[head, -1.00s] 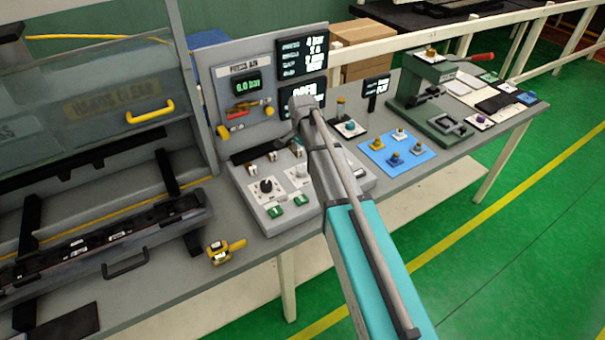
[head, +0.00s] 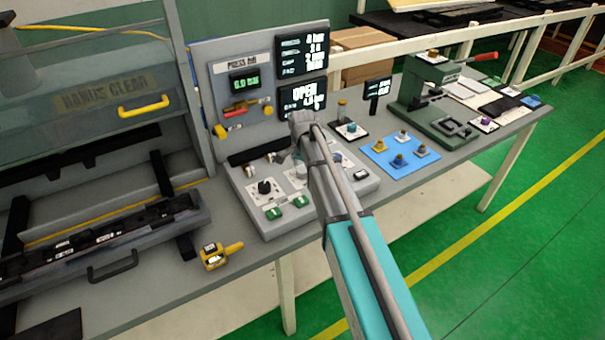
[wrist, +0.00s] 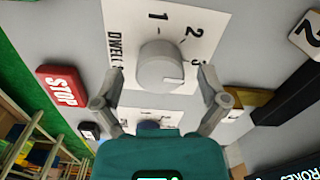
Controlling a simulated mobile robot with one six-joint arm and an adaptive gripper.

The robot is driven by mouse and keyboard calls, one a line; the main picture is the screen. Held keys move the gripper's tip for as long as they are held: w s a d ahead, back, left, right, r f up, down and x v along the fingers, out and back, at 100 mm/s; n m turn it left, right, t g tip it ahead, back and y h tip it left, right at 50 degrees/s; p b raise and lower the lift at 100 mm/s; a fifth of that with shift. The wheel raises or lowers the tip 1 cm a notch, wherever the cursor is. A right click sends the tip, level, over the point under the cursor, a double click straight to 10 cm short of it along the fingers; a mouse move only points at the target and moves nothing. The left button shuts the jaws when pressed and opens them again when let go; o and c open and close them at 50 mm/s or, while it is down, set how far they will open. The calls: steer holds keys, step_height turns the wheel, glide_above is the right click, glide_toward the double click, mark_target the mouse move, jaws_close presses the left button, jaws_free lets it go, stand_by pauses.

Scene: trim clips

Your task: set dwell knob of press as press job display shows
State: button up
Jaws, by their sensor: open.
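The dwell knob (wrist: 160,65) is a round grey knob on a white plate marked DWELL with 1, 2 and 3. Its pale mark points right and slightly down in the wrist view, on the 3 side; the exact setting is unclear. My gripper (wrist: 160,88) is open, one finger on each side of the knob and apart from it; the right finger partly covers the 3. In the head view my arm hides most of this spot. The press job display (head: 302,49) has white text on black; the top line seems to read 4 bar and the second 3 s, blurred.
A red STOP label (wrist: 62,88) lies left of the dwell plate. A black knob (head: 264,187) and green buttons (head: 274,213) share the sloped panel. A second display (head: 302,98) reads OPEN. A blue mat (head: 378,155) with several small knobs lies to the right.

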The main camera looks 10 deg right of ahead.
steer(key=shift+f, duration=0.1)
stand_by(0.3)
steer(key=c, duration=1.1)
steer(key=shift+c, duration=0.2)
steer(key=shift+n, duration=0.4)
steer(key=n, duration=0.9)
